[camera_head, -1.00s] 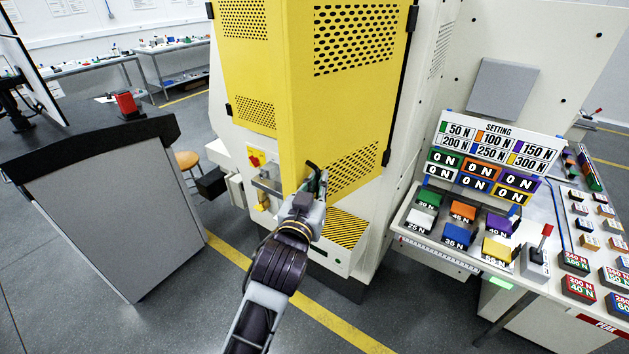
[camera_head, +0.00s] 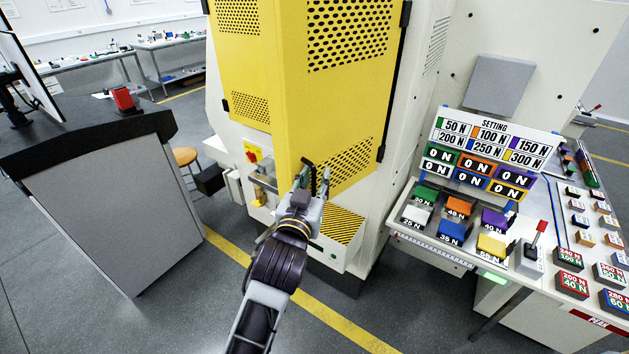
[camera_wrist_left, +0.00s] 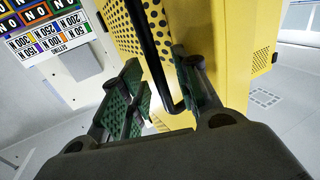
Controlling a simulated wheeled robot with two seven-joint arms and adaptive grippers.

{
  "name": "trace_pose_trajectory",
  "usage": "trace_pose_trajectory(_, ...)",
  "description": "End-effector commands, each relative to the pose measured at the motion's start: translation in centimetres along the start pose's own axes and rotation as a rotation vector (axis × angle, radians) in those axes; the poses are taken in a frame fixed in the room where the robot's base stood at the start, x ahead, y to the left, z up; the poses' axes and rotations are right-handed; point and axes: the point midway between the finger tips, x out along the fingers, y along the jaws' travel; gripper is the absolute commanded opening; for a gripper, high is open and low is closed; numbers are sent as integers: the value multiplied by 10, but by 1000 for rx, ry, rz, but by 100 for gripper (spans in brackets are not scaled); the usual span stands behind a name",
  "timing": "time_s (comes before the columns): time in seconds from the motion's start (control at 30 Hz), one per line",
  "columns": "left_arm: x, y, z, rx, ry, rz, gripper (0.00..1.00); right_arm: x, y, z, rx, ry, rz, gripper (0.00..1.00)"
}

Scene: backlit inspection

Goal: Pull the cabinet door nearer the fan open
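The yellow cabinet has two doors with perforated patches. The right door (camera_head: 340,105) is hinged at its right edge, and the left door (camera_head: 245,60) at its left edge. The two meet along a vertical edge toward me; I cannot tell whether either stands ajar. No fan can be made out. My left gripper (camera_head: 316,182) is at the lower inner corner of the right door. In the left wrist view, the black bar handle (camera_wrist_left: 150,45) runs between the green-padded fingers of this gripper (camera_wrist_left: 160,95), which are apart, with the bar close to one finger. My right gripper is out of view.
A bench with coloured weight blocks and a setting sign (camera_head: 495,138) stands on the right. A grey counter (camera_head: 100,200) stands on the left, with a stool (camera_head: 186,157) behind it. Floor with a yellow line (camera_head: 325,312) is open between them.

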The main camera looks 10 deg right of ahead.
Motion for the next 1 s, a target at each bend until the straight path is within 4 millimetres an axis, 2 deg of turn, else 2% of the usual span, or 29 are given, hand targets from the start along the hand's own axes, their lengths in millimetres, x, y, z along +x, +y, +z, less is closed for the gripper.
trace_pose_trajectory(0.2,0,0,0,-1,0,0,32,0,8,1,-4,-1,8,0)
trace_pose_trajectory(0.47,-7,0,0,-2,-1,0,32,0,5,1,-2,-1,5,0)
trace_pose_trajectory(1.0,-54,0,1,-1,-2,0,32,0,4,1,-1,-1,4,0)
